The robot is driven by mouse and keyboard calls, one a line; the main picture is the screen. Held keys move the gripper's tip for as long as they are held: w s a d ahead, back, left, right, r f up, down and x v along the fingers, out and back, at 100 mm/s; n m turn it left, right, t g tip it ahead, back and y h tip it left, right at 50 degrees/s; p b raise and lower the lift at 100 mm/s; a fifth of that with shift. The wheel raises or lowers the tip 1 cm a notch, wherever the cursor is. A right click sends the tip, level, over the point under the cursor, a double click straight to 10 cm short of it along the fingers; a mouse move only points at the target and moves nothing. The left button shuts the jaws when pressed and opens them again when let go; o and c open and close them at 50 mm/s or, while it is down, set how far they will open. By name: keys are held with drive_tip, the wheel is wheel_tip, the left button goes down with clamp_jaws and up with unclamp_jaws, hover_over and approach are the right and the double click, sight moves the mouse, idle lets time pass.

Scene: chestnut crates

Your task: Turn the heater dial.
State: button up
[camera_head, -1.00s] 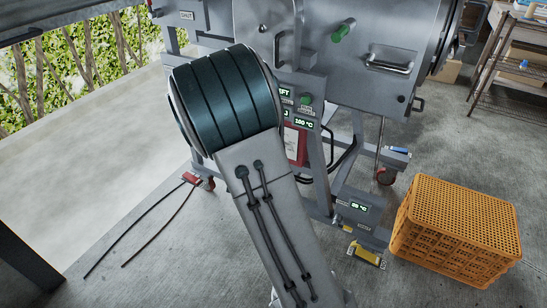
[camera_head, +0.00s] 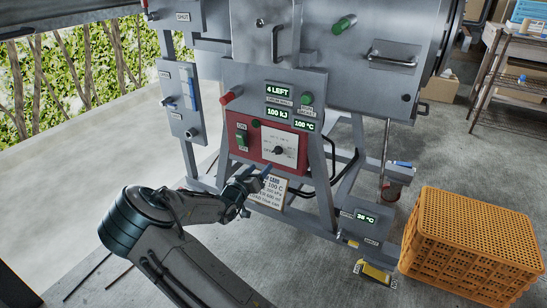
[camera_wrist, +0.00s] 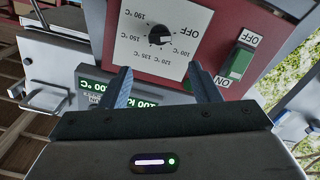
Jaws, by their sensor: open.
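The heater dial (camera_head: 278,150) is a small black knob on a white scale plate set in a red panel (camera_head: 254,138). In the wrist view the dial (camera_wrist: 160,36) shows upside down, with temperature marks and OFF around it. My gripper (camera_head: 261,178) is just below and in front of the panel in the head view. In the wrist view my gripper (camera_wrist: 161,88) is open, its two fingers apart with nothing between them. The dial lies beyond the fingertips, and I see no contact.
A green on/off switch (camera_head: 241,137) sits left of the dial. A paper notice (camera_head: 268,188) hangs below the panel. A red knob (camera_head: 231,96) sticks out nearby. An orange crate (camera_head: 408,235) stands on the floor at right.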

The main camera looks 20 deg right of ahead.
sight(275, 152)
drive_tip(key=b+x, duration=0.2)
drive_tip(key=x, duration=0.9)
drive_tip(key=c, duration=1)
